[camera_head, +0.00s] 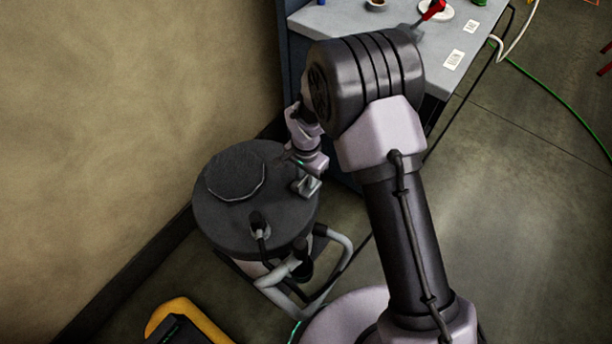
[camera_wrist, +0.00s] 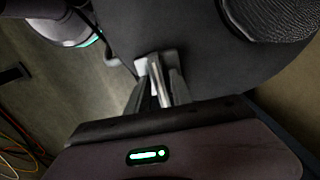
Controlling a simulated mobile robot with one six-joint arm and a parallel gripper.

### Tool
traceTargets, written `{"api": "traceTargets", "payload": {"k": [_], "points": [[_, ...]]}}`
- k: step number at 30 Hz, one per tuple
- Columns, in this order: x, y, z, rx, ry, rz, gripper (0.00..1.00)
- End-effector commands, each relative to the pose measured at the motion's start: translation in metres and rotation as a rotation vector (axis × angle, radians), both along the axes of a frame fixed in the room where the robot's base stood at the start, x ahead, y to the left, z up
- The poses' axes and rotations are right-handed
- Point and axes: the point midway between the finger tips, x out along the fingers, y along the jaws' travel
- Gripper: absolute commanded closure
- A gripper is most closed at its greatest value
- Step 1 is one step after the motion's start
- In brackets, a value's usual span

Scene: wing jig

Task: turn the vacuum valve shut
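A round dark drum (camera_head: 218,215) stands on the floor by the wall. A small grey metal fitting with a lever (camera_head: 308,186), apparently the vacuum valve, sits at the right of its top. My gripper (camera_head: 303,172) is right at this fitting, its fingers mostly hidden in the head view. In the wrist view, the two dark fingers of my gripper (camera_wrist: 160,88) straddle a silver bar (camera_wrist: 157,78) of the fitting. The bar fills most of the gap; whether both fingers press on it is unclear.
A raised round lid (camera_head: 236,172) and a hose fitting (camera_head: 259,228) are on the drum top. Grey tubing (camera_head: 335,262) bends at its front. A grey worktable (camera_head: 345,20) stands behind, holding a red-handled item (camera_head: 433,9). A yellow object (camera_head: 185,315) lies at lower left.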

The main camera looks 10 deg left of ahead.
Motion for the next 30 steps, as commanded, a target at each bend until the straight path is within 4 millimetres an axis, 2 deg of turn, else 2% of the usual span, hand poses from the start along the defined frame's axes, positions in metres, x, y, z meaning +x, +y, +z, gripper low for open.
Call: {"api": "traceTargets", "payload": {"k": [9,13,17,24,27,30], "points": [[0.0,0.0,0.0,0.001,-0.001,0.002,0.65],[0.001,0.0,0.013,0.001,-0.003,0.002,0.65],[0.001,0.001,0.047,0.002,-0.004,0.003,0.65],[0.001,0.0,0.126,0.002,-0.004,0.002,0.65],[0.001,0.0,0.15,0.001,-0.003,0.001,0.65],[0.001,0.0,0.166,0.001,-0.002,0.001,0.65]]}}
